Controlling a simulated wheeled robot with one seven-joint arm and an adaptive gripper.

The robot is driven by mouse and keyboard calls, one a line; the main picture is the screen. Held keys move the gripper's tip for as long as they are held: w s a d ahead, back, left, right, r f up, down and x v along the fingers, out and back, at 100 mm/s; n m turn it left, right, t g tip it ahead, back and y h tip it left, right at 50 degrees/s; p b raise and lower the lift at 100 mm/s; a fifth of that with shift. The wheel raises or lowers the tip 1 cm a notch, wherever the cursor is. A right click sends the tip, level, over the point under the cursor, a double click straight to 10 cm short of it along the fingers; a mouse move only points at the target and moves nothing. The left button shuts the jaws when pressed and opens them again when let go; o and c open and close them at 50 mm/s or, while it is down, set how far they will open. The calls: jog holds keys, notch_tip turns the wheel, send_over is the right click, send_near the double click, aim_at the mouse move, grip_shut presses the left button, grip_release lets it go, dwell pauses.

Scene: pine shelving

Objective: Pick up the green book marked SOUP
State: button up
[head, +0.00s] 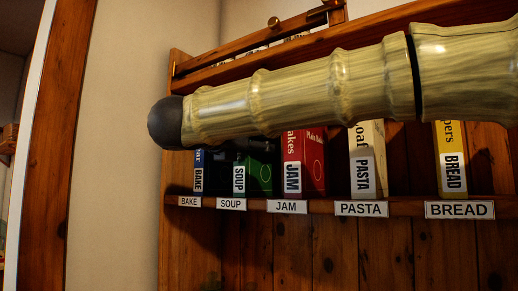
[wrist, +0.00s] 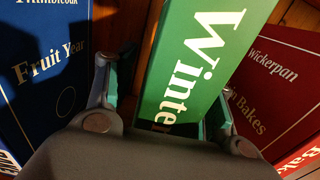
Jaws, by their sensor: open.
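The green book marked SOUP (head: 260,179) stands upright on the shelf above the SOUP label, its upper part hidden by my arm and gripper in the head view. In the wrist view the green book (wrist: 200,50) shows large, with "Winte" in white letters. My gripper (wrist: 164,95) is open, with one finger to the left of the green book and one to its right. The right finger is partly hidden behind the gripper's body and the book's edge. I cannot tell whether either finger touches the book.
A blue BAKE book (head: 198,175) stands left of it and a red JAM book (head: 314,165) right. A white PASTA book (head: 367,165) and a yellow BREAD book (head: 450,165) stand farther right. The shelf edge (head: 395,208) carries labels. Gaps separate the books at right.

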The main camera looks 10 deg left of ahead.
jog(key=shift+s, duration=0.1)
jog(key=shift+c, duration=0.4)
grip_shut()
jog(key=shift+r, duration=0.2)
